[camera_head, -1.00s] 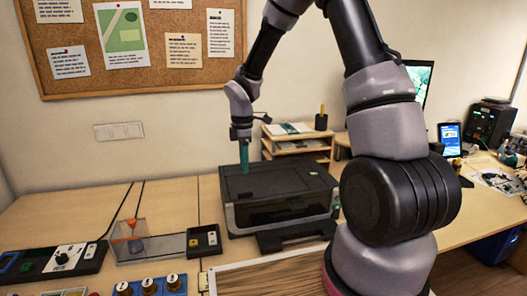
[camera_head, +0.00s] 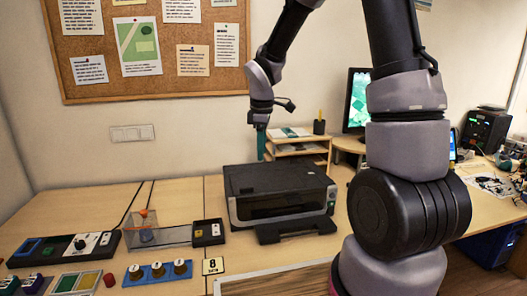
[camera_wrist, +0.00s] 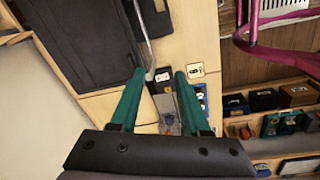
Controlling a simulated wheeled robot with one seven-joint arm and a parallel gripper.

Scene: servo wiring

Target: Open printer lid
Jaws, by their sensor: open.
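The black and grey printer (camera_head: 283,206) stands on the wooden desk. Its flat dark lid (camera_head: 275,178) is down. A paper tray juts from its front. My gripper (camera_head: 261,157) points down by the lid's rear edge in the head view, with no visible contact. In the wrist view the two teal fingers of my gripper (camera_wrist: 162,73) are spread apart with nothing between them. The dark printer (camera_wrist: 85,45) fills the upper left there, left of the fingers.
A wooden shelf (camera_head: 300,147) with papers stands behind the printer. A clear box (camera_head: 165,235) and a switch panel (camera_head: 92,245) lie to its left. A row of knobs on a blue base (camera_head: 158,272) is nearer. A monitor (camera_head: 357,100) stands right.

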